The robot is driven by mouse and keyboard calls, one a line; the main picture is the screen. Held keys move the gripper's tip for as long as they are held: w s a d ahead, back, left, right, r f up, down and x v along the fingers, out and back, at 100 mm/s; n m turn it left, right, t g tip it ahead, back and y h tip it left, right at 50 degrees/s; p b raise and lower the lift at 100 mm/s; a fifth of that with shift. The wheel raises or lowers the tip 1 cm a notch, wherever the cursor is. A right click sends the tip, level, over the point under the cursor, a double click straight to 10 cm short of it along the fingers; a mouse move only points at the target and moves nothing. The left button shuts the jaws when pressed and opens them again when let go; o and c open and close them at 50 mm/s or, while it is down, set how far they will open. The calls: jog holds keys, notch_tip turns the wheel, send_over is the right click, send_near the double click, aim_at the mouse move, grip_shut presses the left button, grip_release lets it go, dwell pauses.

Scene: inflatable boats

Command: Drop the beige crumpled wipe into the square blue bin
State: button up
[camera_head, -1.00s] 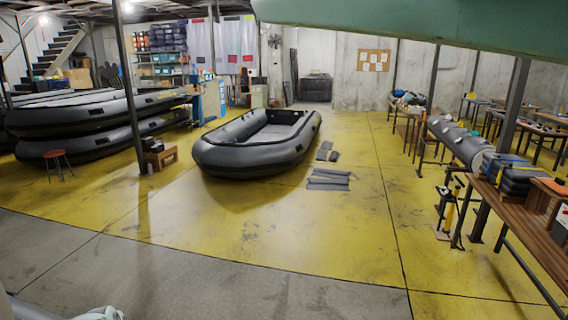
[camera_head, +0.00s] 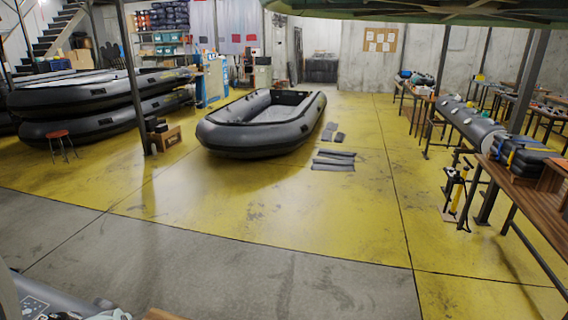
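I cannot make out the beige crumpled wipe with certainty. A pale, rumpled-looking item (camera_head: 112,315) is cut off by the bottom edge at the lower left, and I cannot tell what it is. No square blue bin can be clearly identified; a blue upright panel or stand (camera_head: 213,82) shows far back, left of centre. My gripper is not in view.
A grey inflatable boat (camera_head: 218,138) lies on the yellow floor, with flat grey pieces (camera_head: 334,160) beside it. Stacked boats (camera_head: 70,133) and a red stool (camera_head: 57,134) are left. Workbenches (camera_head: 545,208) line the right.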

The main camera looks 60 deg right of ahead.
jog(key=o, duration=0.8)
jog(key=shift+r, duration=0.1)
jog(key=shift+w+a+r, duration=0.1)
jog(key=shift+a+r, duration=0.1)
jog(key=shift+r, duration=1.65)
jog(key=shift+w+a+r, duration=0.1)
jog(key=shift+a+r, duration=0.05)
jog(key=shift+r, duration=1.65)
